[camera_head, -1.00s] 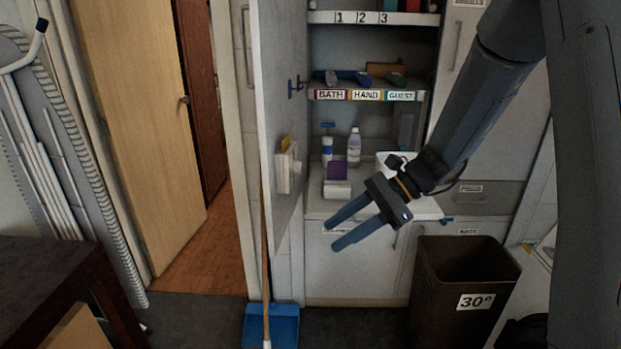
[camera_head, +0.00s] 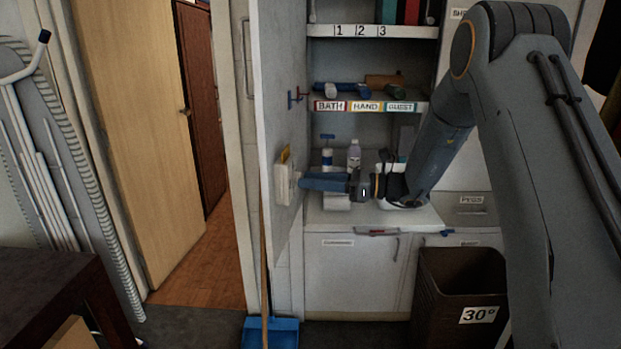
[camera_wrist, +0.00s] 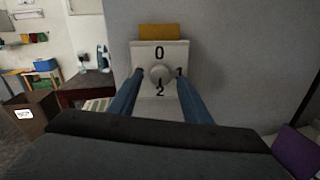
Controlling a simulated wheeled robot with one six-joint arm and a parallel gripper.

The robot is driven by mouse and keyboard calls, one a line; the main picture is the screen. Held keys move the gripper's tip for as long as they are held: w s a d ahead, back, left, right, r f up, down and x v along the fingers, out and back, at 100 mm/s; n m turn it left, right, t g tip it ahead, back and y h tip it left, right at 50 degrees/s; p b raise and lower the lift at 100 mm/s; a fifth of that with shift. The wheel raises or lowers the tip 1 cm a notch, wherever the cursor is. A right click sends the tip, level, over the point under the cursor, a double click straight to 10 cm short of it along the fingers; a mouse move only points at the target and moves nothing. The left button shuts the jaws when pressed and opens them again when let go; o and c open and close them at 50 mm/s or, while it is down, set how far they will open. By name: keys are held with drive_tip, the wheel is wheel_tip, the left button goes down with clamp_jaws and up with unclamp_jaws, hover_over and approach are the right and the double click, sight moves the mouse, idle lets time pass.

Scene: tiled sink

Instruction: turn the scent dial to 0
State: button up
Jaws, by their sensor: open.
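The scent dial (camera_wrist: 160,73) is a pale round knob on a white box (camera_wrist: 146,52) fixed to a grey panel. In the wrist view, 0 is above the knob, 1 to its right and 2 below it. I cannot tell clearly which number its pointer faces. The box also shows edge-on in the head view (camera_head: 283,182). My gripper (camera_head: 306,181) is open, level with the box. In the wrist view its two blue fingers stand left and right of the knob, partly covering the box's sides; contact is not clear.
The grey door panel (camera_head: 280,90) carries the box. A shelf unit (camera_head: 372,31) with bottles and a counter (camera_head: 335,221) lies behind my gripper. A brown bin (camera_head: 460,285) stands below right. A wooden handle with a blue dustpan (camera_head: 284,333) stands below the panel.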

drive_tip(key=shift+w+a, duration=0.1)
drive_tip(key=shift+a, duration=0.35)
drive_tip(key=c, duration=1)
drive_tip(key=shift+c, duration=0.2)
